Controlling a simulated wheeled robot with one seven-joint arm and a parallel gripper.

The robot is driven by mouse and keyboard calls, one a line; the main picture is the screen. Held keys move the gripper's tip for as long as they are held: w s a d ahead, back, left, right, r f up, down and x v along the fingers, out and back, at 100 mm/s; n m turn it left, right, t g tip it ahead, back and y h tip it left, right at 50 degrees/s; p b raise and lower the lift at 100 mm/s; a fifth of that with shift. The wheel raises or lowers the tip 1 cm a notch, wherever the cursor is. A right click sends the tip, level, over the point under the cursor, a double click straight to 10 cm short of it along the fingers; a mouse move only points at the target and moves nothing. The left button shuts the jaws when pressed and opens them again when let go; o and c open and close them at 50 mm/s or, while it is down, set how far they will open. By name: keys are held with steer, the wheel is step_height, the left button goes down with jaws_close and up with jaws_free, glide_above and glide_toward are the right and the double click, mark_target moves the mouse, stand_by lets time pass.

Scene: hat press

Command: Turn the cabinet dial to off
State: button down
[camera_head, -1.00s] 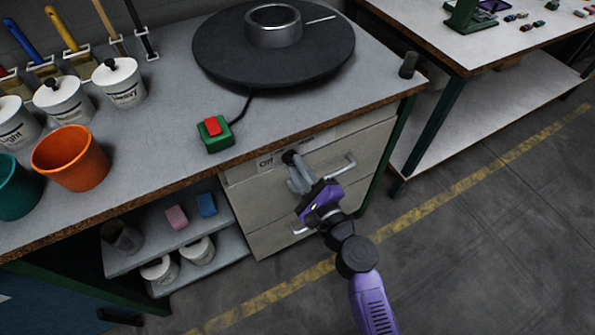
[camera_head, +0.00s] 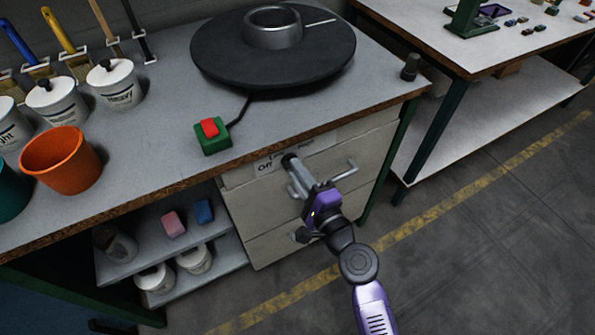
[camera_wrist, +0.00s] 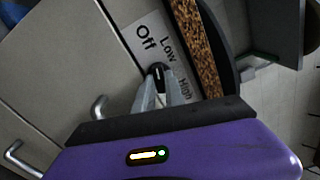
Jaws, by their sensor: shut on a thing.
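The cabinet dial (camera_head: 288,159) is a small dark knob near the top of the pale drawer cabinet (camera_head: 242,200), just under the worktop edge. In the wrist view the dial (camera_wrist: 158,71) sits beside a label plate (camera_wrist: 149,38) printed Off, Low and High. My gripper (camera_head: 292,167) reaches the cabinet front from the lower right, and its fingers are shut on the dial. The wrist view shows the fingertips (camera_wrist: 159,82) on either side of it. A pale line on the dial shows, but I cannot tell for sure which word it points to.
A drawer handle (camera_head: 345,172) sticks out right of my gripper. The worktop edge (camera_head: 190,173) runs just above the dial. A green box with a red button (camera_head: 211,137), a round black plate (camera_head: 265,68) and an orange cup (camera_head: 62,165) stand on top. The floor at right is clear.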

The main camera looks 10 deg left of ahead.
steer(key=c, duration=1.4)
jaws_free()
steer(key=v, duration=0.8)
steer(key=shift+b, duration=0.3)
steer(key=shift+w, duration=0.1)
